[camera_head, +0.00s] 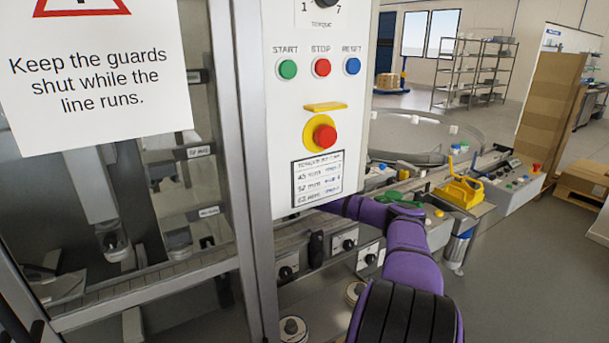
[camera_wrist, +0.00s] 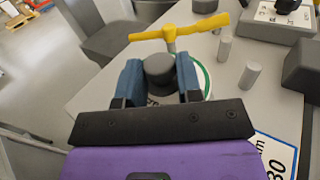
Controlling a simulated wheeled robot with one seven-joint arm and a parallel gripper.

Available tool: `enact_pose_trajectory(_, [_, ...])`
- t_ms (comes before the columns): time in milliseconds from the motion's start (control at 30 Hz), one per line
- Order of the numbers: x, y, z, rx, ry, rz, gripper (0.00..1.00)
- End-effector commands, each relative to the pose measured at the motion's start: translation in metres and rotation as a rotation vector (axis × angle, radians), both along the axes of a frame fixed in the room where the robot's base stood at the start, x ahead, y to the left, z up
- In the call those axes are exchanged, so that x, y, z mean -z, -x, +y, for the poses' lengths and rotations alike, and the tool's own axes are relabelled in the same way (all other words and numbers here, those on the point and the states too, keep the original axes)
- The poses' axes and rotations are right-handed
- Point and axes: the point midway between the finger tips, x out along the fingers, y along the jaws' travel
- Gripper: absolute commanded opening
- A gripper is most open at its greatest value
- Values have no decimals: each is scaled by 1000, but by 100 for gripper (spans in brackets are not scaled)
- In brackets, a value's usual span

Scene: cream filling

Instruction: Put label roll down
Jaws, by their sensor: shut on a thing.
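In the wrist view, my gripper (camera_wrist: 160,72) has its two blue fingers on either side of a dark grey round core (camera_wrist: 159,68). Around and below it shows part of a white disc with a green edge, which looks like the label roll (camera_wrist: 206,79); most of it is hidden by the fingers and the gripper body. The roll is over a grey surface (camera_wrist: 98,92); I cannot tell whether it touches it. In the head view my purple arm goes behind the white control panel (camera_head: 313,185), which hides my gripper and the roll.
A yellow T-shaped handle (camera_wrist: 181,31) stands just beyond the fingers. Grey cylinders (camera_wrist: 249,75) and a button box (camera_wrist: 279,19) are to the right. A blue-edged sign (camera_wrist: 275,154) is at lower right. In the head view, a yellow object (camera_head: 459,192) sits on the line.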

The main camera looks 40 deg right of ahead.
Motion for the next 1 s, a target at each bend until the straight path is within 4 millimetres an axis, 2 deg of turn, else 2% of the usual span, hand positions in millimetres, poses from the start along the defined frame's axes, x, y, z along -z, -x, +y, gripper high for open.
enact_pose_trajectory(100, [10,0,1,-1,1,0,5])
enact_pose_trajectory(567, [16,0,0,-1,0,-2,5])
enact_pose_trajectory(600, [17,0,0,-1,-1,-2,40])
enact_pose_trajectory(700, [17,0,1,-1,-1,-2,58])
enact_pose_trajectory(1000, [14,0,1,-1,-1,-2,58])
